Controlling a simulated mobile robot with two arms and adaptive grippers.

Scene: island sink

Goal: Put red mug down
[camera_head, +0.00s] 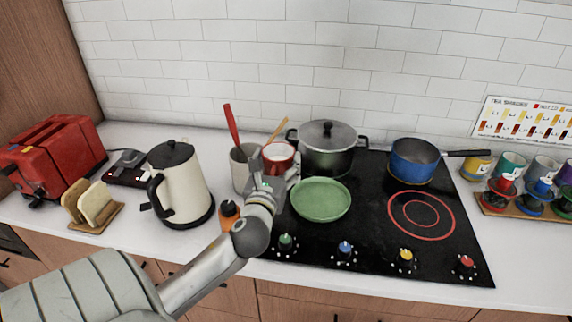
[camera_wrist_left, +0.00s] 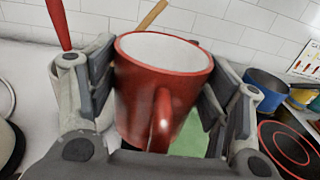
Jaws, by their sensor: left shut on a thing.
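The red mug (camera_head: 279,156) has a white inside and is upright. In the left wrist view the red mug (camera_wrist_left: 160,85) sits between the two fingers, with its handle toward the camera. My left gripper (camera_head: 270,170) is shut on the mug, near the utensil crock and the left edge of the cooktop. The left gripper's fingers (camera_wrist_left: 158,90) press on both sides of the mug. The mug's base is hidden, so I cannot tell whether it touches the counter. My right gripper is not in view.
A utensil crock (camera_head: 240,168) stands just left of the mug. A green pan (camera_head: 320,201), a lidded pot (camera_head: 327,150) and a blue saucepan (camera_head: 413,163) are on the black cooktop (camera_head: 365,235). A kettle (camera_head: 182,190) stands left, with free counter (camera_head: 130,235) before it.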

